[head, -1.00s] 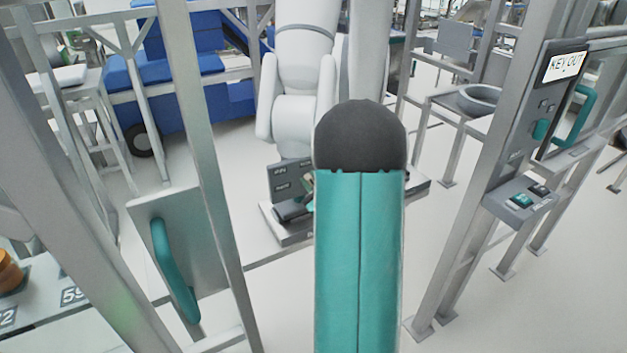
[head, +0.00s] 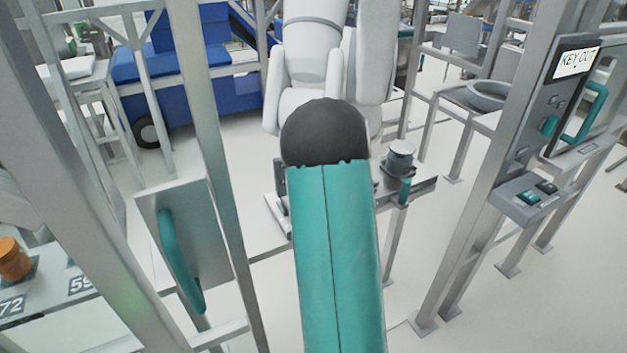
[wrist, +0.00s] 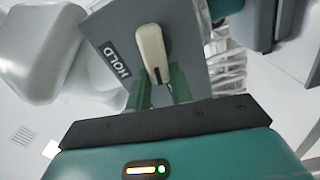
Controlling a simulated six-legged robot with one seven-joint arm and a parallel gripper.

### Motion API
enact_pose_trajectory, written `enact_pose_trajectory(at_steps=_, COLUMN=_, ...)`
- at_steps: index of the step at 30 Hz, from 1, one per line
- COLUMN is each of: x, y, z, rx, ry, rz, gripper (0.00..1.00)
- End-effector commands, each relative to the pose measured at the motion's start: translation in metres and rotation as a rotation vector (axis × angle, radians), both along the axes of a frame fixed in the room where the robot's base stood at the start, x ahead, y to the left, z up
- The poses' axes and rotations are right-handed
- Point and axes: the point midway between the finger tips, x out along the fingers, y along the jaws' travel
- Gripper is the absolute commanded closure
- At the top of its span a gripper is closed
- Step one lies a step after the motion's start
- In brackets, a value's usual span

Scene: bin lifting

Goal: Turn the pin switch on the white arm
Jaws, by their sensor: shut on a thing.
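The pin switch is a beige lever (wrist: 152,50) on a grey plate beside a label reading HOLD, in the wrist view. My gripper (wrist: 160,84) has its green fingers shut on the lower end of this lever. The lever stands nearly upright in that picture, leaning slightly. The white arm (head: 301,60) stands behind my own teal arm in the head view, and a white rounded part (wrist: 40,50) shows at left in the wrist view. My arm hides the gripper and the switch in the head view.
A low stand (head: 425,184) with a grey round knob (head: 400,157) lies right of my arm. A post with a KEY OUT panel (head: 575,62) stands at right. At left are metal posts and a panel with a teal handle (head: 178,262).

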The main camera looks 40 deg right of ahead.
Motion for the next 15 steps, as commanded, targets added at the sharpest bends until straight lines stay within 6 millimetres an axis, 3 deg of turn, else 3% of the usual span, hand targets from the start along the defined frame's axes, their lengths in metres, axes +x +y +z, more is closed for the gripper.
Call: enact_pose_trajectory(at_steps=15, x=0.001, y=0.0, z=-0.0051, rx=-0.184, ry=0.057, rz=0.0, gripper=1.0)
